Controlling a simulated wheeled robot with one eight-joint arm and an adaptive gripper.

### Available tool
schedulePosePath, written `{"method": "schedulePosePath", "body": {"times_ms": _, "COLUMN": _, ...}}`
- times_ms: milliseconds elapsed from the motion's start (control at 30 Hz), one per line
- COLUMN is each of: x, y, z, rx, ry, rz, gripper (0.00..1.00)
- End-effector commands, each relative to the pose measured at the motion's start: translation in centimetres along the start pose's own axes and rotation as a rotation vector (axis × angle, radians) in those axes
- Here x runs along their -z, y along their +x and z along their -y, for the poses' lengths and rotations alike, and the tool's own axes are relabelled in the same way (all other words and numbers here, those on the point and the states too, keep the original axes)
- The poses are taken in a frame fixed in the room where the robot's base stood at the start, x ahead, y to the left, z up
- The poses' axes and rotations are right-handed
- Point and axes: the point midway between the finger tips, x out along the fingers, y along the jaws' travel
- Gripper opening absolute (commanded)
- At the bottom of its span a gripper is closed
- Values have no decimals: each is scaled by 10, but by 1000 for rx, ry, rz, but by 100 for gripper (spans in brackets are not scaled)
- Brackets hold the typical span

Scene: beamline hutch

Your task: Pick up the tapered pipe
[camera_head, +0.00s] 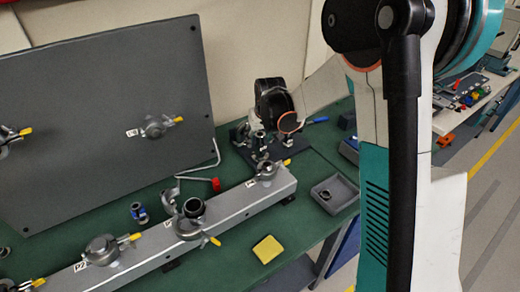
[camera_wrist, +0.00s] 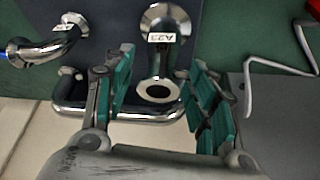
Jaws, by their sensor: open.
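In the wrist view, a chrome fitting (camera_wrist: 158,58) labelled A23 appears to be the tapered pipe. Its wide flange is at the top and a smaller round open end faces the camera between my fingers. My gripper (camera_wrist: 158,96) is open, with a teal-padded finger on each side of the fitting. I cannot tell whether either finger touches it. In the head view, my wrist (camera_head: 275,105) is over the dark plate (camera_head: 275,150) with small fittings on the green bench. My fingers and the tapered pipe are hard to make out there.
A chrome elbow (camera_wrist: 50,45) stands left of my fingers. A bent rod (camera_wrist: 280,68) lies to the right. The head view shows a grey rail (camera_head: 140,245) with clamps, a grey upright panel (camera_head: 100,120), a grey tray (camera_head: 335,194) and a yellow pad (camera_head: 267,249).

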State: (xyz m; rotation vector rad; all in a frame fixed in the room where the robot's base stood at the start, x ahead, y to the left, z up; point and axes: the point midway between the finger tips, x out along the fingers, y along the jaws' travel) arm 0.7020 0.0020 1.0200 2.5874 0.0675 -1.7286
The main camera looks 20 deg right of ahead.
Motion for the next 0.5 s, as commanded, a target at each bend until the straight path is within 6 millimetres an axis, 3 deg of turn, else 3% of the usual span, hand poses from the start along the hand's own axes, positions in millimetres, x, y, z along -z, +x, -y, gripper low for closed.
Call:
{"method": "schedulePosePath", "body": {"times_ms": 200, "x": 1, "y": 32, "z": -1, "rx": 0, "ry": 0, "rz": 0, "gripper": 51}}
{"method": "schedulePosePath", "body": {"times_ms": 433, "x": 2, "y": 34, "z": -1, "rx": 0, "ry": 0, "rz": 0, "gripper": 51}}
{"method": "schedulePosePath", "body": {"times_ms": 467, "x": 2, "y": 34, "z": -1, "rx": 0, "ry": 0, "rz": 0, "gripper": 49}}
{"method": "schedulePosePath", "body": {"times_ms": 500, "x": 2, "y": 34, "z": -1, "rx": 0, "ry": 0, "rz": 0, "gripper": 40}}
